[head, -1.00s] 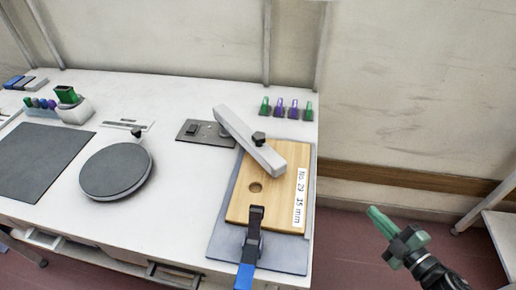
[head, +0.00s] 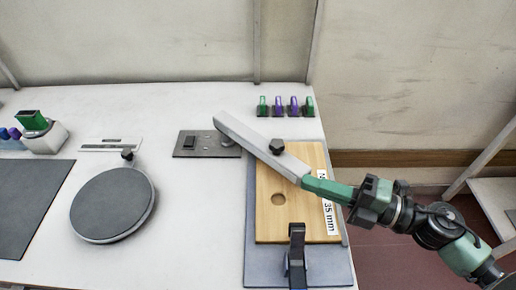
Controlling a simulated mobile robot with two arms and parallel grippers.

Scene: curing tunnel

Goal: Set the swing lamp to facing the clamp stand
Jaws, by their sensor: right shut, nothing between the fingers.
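The swing lamp (head: 250,134) is a light grey bar with a black knob (head: 277,146). It runs from a pivot on a dark base plate (head: 190,151) down and right over the wooden board (head: 265,222). My right gripper (head: 306,183) is shut with nothing between its fingers. Its green fingertips are at the lamp's free end and appear to touch it. The black clamp (head: 297,255) stands at the front of the board on a blue-grey plate (head: 334,268); I take this for the clamp stand. My left gripper is not in view.
A round grey turntable (head: 112,205) and a dark mat (head: 30,210) lie left on the white bench. Several green and purple clips (head: 286,106) stand behind the board. A green item in a white holder (head: 40,132) is at the far left. Bench between turntable and plate is clear.

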